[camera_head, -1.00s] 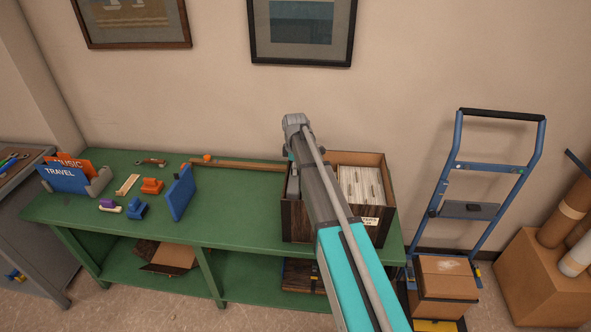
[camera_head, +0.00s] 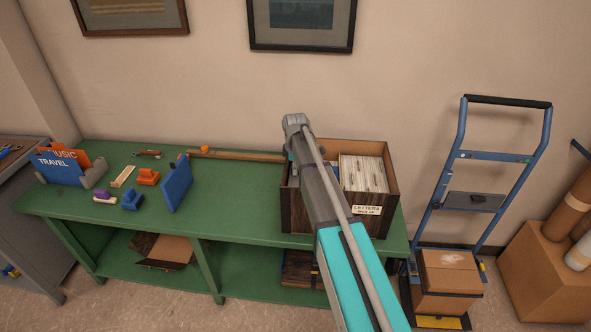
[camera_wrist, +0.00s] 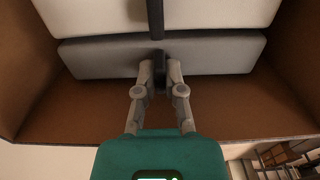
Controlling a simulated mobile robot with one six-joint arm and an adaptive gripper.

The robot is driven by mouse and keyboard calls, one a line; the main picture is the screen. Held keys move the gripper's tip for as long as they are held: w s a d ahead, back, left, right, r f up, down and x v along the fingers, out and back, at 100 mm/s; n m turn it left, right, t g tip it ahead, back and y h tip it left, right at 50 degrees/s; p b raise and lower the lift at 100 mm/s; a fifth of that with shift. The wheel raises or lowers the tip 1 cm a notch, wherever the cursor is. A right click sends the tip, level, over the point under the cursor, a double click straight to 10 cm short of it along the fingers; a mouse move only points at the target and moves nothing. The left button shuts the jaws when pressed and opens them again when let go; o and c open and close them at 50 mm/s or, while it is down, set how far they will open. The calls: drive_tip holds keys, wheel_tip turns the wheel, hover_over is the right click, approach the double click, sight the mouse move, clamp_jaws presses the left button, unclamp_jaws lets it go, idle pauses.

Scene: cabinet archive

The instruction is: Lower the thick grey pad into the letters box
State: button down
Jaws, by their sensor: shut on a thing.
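The letters box (camera_head: 296,215) is a dark wood-patterned box with a pale label, at the right end of the green bench. In the wrist view, the thick grey pad (camera_wrist: 100,58) lies across the upper part, between the brown box walls (camera_wrist: 285,75). My gripper (camera_wrist: 160,78) is shut on a dark tab at the middle of the grey pad. A paler block (camera_wrist: 95,15) with a dark strip lies just beyond the grey pad.
White files (camera_head: 363,174) fill the right part of the box. A blue upright panel (camera_head: 177,184) and small orange and blue items stand on the green bench (camera_head: 240,200). A blue hand truck (camera_head: 478,190) stands right of the bench. The bench middle is clear.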

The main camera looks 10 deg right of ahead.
drive_tip(key=shift+f, duration=0.3)
drive_tip(key=c, duration=0.7)
unclamp_jaws()
drive_tip(key=shift+r, duration=0.15)
drive_tip(key=shift+o, duration=0.2)
drive_tip(key=shift+c, duration=0.4)
drive_tip(key=shift+r, duration=0.1)
drive_tip(key=shift+r+p, duration=3.4)
drive_tip(key=shift+p, duration=0.15)
drive_tip(key=shift+f, duration=0.15)
